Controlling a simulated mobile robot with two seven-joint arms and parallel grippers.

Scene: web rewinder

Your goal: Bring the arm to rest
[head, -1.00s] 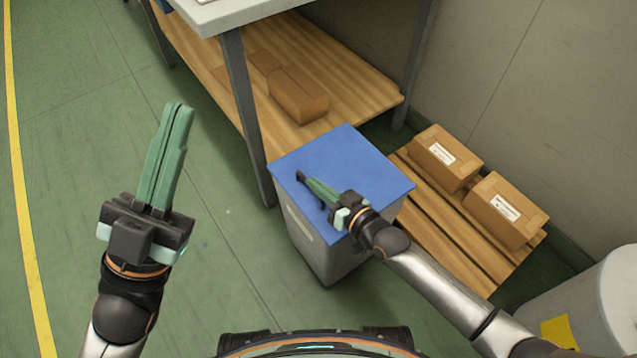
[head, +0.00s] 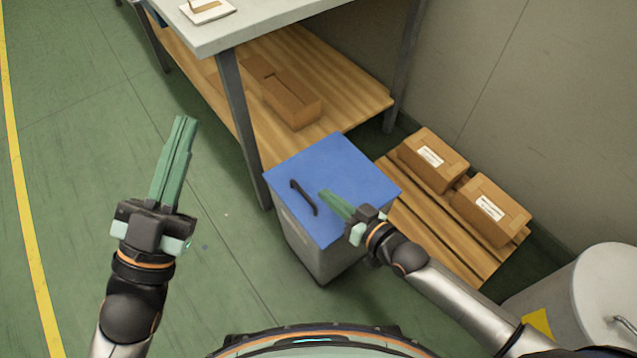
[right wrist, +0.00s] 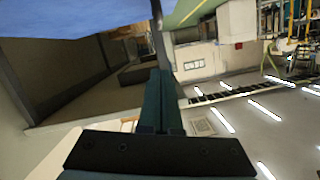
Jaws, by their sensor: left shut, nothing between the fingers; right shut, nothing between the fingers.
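My right gripper (head: 325,194) is shut and empty. In the head view it shows over the blue lid of a grey bin, with its fingertips a little right of the lid's black handle (head: 304,197). The right wrist view also shows its closed fingers (right wrist: 161,100). My left gripper (head: 184,119) is shut and empty, over bare green floor at the left.
The grey bin with the blue lid (head: 340,160) stands beside a workbench (head: 260,22). Cardboard boxes (head: 433,160) lie on a wooden pallet at the right. A white drum (head: 603,290) stands at the lower right. Green floor at the left is free.

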